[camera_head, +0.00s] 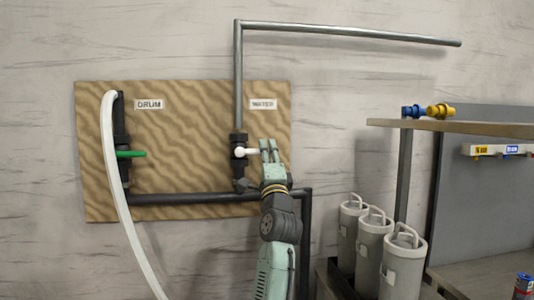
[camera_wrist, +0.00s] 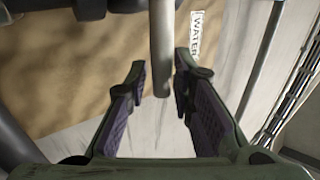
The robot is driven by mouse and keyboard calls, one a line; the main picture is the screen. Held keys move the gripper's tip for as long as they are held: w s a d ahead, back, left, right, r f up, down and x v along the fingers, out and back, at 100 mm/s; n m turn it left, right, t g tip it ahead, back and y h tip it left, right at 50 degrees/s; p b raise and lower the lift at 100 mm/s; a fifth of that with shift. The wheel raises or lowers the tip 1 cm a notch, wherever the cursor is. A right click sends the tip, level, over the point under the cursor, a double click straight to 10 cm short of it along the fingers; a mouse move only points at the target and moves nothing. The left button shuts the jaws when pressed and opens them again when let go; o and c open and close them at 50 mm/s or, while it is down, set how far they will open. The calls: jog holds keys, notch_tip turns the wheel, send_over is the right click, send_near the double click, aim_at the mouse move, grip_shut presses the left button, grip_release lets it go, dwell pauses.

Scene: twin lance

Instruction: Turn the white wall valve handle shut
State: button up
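The white wall valve handle (camera_head: 248,151) sticks out to the right from a dark valve body on the pipe under the WATER label. In the wrist view it is the pale rod (camera_wrist: 161,45) coming down from the top, its end between my fingers. My gripper (camera_head: 269,146) is at the handle's free end in the head view. In the wrist view my gripper (camera_wrist: 162,78) is open, one finger on each side of the rod, with narrow gaps at the tips. I cannot tell whether either finger touches it.
A green handle (camera_head: 131,154) sits under the DRUM label (camera_head: 149,104), with a white hose (camera_head: 117,190) beside it. A dark pipe (camera_head: 190,198) runs along the board's lower part. Grey canisters (camera_head: 374,245) and a shelf (camera_head: 470,126) stand at right.

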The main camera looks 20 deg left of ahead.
jog(key=v, duration=1.2)
jog(key=shift+r, duration=0.1)
